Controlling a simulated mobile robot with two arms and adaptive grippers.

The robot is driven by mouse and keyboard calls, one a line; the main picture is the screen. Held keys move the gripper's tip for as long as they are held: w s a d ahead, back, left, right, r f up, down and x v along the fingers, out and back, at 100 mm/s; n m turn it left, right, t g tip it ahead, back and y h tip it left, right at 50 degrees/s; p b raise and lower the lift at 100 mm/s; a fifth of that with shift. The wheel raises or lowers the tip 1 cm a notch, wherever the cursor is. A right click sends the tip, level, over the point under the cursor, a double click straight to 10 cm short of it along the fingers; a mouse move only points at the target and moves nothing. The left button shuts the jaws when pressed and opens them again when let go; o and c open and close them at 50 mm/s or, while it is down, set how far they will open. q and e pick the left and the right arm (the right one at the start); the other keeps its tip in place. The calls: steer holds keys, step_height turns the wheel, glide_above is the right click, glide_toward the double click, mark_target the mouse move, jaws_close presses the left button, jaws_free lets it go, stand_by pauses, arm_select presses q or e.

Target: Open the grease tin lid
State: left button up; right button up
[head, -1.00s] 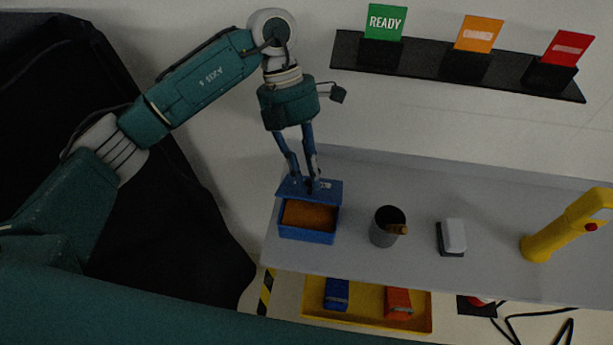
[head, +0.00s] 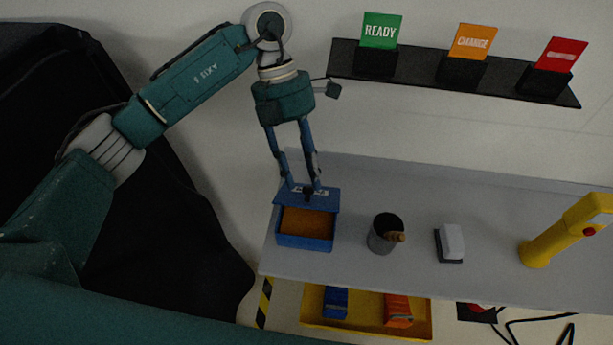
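The grease tin (head: 304,241) is a blue box on the left end of the grey shelf, with orange-brown grease showing inside. Its blue lid (head: 325,204) is raised at the back edge and the tin stands open. My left gripper (head: 303,191) points down at the lid. Its two blue fingers are spread apart, with the tips at the lid and a small dark knob showing between them. Whether the fingertips touch the lid is unclear. My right gripper is not in view.
A yellow tray (head: 367,327) is below. Colored cards stand on a black wall ledge (head: 415,65).

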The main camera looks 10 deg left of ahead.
arm_select(q)
steer(key=v, duration=1)
steer(key=shift+d, duration=0.1)
